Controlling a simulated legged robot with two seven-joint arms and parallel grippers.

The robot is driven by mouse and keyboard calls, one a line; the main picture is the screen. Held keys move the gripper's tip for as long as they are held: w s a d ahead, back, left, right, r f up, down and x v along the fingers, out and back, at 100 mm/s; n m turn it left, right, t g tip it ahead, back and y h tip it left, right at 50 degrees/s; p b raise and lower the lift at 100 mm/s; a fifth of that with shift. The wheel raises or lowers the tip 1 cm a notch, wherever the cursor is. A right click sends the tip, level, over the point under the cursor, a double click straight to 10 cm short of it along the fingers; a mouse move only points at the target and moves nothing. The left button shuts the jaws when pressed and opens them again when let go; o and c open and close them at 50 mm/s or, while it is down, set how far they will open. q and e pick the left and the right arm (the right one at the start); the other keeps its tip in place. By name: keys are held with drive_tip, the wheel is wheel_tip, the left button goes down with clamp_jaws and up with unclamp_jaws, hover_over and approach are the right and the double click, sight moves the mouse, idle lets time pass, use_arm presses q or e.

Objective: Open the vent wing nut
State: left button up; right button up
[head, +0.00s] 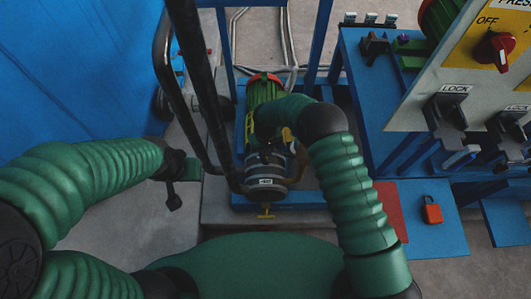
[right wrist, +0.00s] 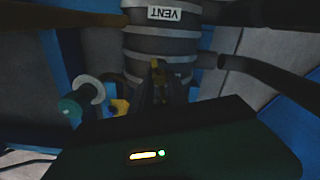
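The grey ribbed vessel (head: 264,190) stands on the blue base below my right arm. Its VENT label (right wrist: 172,13) reads upside down in the right wrist view. A small yellow piece, likely the vent wing nut (right wrist: 158,71), shows against the ribbed wall, partly hidden by the dark fingers of my right gripper (right wrist: 158,88). The fingers are at it; whether they grip it is unclear. In the head view my right gripper (head: 268,150) is over the vessel's top, mostly hidden by the wrist. My left gripper (head: 174,182) hangs left of the vessel, apart from it; its opening is unclear.
Black bent pipes (head: 208,95) rise left of the vessel. A yellow T-handle (head: 265,212) is at its front. A control panel (head: 475,75) with a red knob and lock levers stands at right. A red padlock (head: 432,210) lies on a blue surface. Grey floor is clear at lower left.

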drive_tip(key=o, duration=0.4)
drive_tip(key=shift+s, duration=0.1)
wheel_tip(320, 180, up, 17)
drive_tip(key=p, duration=0.4)
drive_tip(key=shift+f, duration=0.2)
